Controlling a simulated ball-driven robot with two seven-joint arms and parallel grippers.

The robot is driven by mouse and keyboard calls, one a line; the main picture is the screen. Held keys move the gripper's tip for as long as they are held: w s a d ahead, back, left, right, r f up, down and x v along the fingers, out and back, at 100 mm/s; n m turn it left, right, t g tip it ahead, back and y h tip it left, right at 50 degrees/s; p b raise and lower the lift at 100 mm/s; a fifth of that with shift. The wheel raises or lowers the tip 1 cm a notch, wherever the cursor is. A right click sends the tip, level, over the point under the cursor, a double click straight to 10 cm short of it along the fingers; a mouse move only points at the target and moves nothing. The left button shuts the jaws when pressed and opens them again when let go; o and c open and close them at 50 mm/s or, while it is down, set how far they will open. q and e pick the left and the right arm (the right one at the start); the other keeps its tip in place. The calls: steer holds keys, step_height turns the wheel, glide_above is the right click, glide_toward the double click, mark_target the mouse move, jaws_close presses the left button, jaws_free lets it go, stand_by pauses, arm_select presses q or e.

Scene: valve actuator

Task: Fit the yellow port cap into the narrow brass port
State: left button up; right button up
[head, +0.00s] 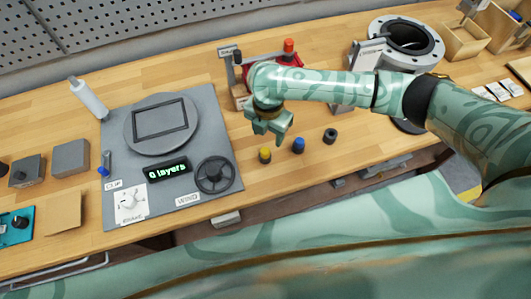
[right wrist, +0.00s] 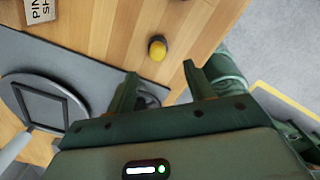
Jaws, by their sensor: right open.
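The yellow port cap (head: 264,155) stands on the wooden bench, at the left end of a short row of caps. It also shows in the right wrist view (right wrist: 158,48), just beyond the gap between my fingertips. My right gripper (head: 270,131) is open and empty, pointing down above the bench near the yellow cap. Its two fingers (right wrist: 160,76) are apart and do not touch the cap. A red valve body (head: 288,60) with an orange top stands behind my right forearm and is partly hidden. I cannot make out the narrow brass port. My left gripper is not in view.
A blue cap (head: 298,146) and a black cap (head: 330,136) stand right of the yellow one. A grey panel (head: 222,130) with a handwheel (head: 214,174) lies to the left. A large flanged ring (head: 408,38) stands at the back right. The bench's front edge is close to the caps.

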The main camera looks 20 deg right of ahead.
mark_target(265, 150)
steer(key=f, duration=0.2)
steer(key=w+f, duration=0.1)
steer(key=f, duration=0.1)
steer(key=shift+w+a+b, duration=0.1)
steer(key=shift+w+b, duration=0.1)
steer(key=shift+b, duration=0.1)
steer(key=shift+s+f, duration=0.1)
steer(key=shift+f, duration=0.4)
steer(key=f, duration=0.2)
steer(key=s+f+b, duration=0.1)
steer(key=f, duration=0.1)
steer(key=shift+a, duration=0.2)
steer(key=shift+w+f, duration=0.1)
steer(key=shift+f, duration=0.25)
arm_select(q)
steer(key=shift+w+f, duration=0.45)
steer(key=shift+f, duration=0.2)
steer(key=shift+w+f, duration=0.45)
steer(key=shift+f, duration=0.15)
arm_select(e)
steer(key=c, duration=1)
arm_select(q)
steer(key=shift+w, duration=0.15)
arm_select(e)
steer(key=shift+c, duration=0.2)
